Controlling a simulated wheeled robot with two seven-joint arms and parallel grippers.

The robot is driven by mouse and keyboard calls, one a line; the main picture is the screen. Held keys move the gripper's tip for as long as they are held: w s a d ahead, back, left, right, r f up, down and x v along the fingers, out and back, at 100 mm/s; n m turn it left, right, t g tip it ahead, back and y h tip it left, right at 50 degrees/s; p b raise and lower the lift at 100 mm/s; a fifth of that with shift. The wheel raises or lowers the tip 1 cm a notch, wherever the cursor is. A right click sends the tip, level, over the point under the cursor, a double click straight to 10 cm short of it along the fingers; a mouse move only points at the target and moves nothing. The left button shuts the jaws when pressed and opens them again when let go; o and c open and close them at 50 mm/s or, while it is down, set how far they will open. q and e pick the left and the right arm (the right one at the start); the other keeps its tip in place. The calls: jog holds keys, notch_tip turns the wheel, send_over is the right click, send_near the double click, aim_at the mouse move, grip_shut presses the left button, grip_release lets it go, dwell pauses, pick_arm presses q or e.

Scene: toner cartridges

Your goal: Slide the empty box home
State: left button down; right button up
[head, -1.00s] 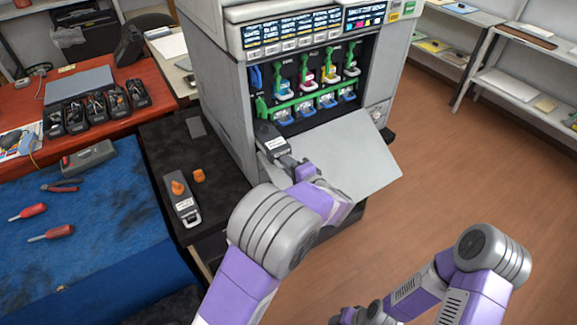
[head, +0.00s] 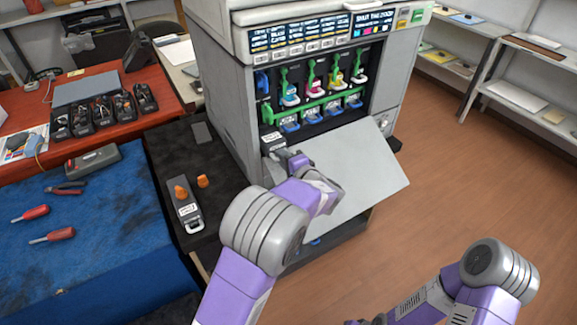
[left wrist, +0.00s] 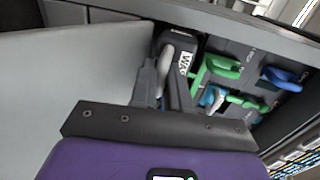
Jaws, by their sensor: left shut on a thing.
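The empty box (head: 272,141) is dark with a white label and sits mostly inside the left end of the printer's open front bay. Its near end shows in the left wrist view (left wrist: 183,40), with a label starting "WAS" and a grey handle. My left gripper (head: 290,158) is shut on that handle; in the left wrist view its fingers (left wrist: 162,85) stand on either side of it. How deep the box sits is hidden. The printer (head: 222,90) has its front door (head: 355,170) folded down. My right gripper is out of view; only its arm shows at lower right.
Coloured cartridges (head: 312,85) with green levers fill the bay beside the box. The printer's screen (head: 374,25) seems to read "SHUT THE DOOR". A second box (head: 186,215) and orange caps (head: 202,181) are on the black stand. A blue mat (head: 90,235) lies left.

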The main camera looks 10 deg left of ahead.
pick_arm(q)
jog(key=shift+r+b+x, duration=0.25)
jog(key=shift+x, duration=0.85)
jog(key=shift+r+b+x, duration=0.2)
jog(key=shift+x, duration=0.95)
jog(key=shift+r+b+x, duration=0.25)
jog(key=shift+x, duration=0.85)
jog(key=c, duration=1)
grip_release()
jog(key=shift+a, duration=0.1)
jog(key=shift+c, duration=0.2)
jog(key=shift+f, duration=0.1)
jog(key=shift+f, duration=0.2)
jog(key=shift+c, duration=0.3)
